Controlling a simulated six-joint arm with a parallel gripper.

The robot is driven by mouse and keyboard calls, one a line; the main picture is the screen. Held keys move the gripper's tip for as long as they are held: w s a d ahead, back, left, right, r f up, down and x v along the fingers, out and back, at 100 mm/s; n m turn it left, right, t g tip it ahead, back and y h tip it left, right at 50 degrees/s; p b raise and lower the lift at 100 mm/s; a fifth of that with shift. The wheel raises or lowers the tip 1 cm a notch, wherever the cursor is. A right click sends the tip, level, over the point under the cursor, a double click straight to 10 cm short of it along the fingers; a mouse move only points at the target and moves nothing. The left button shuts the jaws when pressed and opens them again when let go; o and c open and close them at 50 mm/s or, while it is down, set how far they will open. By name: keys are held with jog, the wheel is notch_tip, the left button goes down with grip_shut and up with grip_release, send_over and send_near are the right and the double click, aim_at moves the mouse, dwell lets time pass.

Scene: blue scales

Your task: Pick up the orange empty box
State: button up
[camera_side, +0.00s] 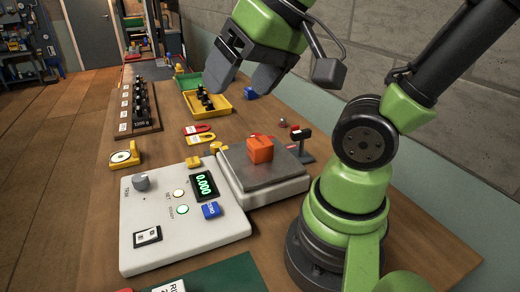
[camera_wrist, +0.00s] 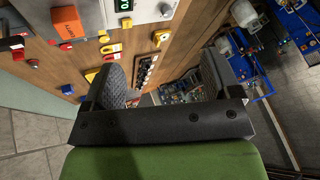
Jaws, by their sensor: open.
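The orange box (camera_side: 260,149) sits upright on the metal plate of the scale (camera_side: 262,172) in the side view. It also shows at the upper left of the wrist view (camera_wrist: 68,22). Whether it is empty cannot be seen. My gripper (camera_side: 245,80) is open, with nothing between its fingers, high above the table and farther back than the box. In the wrist view its two fingers (camera_wrist: 178,85) are spread wide, and the box lies outside them to the left.
A control panel (camera_side: 150,225) with a lit green display stands left of the scale. A small stand (camera_side: 301,140) is close to the scale's right.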

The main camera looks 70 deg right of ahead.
jog(key=w+d+f+m+g+h, duration=0.1)
jog(key=w+d+f+m+g, duration=0.15)
jog(key=d, duration=0.35)
jog(key=m+g+h, duration=0.1)
jog(key=m+g, duration=0.1)
jog(key=g, duration=0.1)
send_over(260, 142)
jog(key=shift+n, duration=0.25)
jog(key=f, duration=1)
jog(key=shift+s+a+f, duration=0.1)
jog(key=shift+s+a, duration=0.1)
jog(key=shift+s, duration=0.15)
notch_tip(260, 142, down, 4)
jog(key=shift+w+d+f, duration=0.1)
jog(key=shift+d, duration=0.05)
jog(key=shift+w+d+f, duration=0.1)
jog(key=shift+w+f, duration=0.05)
jog(key=shift+f, duration=1.3)
jog(key=shift+w+d+f, duration=0.1)
jog(key=shift+f, duration=1.3)
jog(key=shift+c, duration=0.2)
jog(key=c, duration=1)
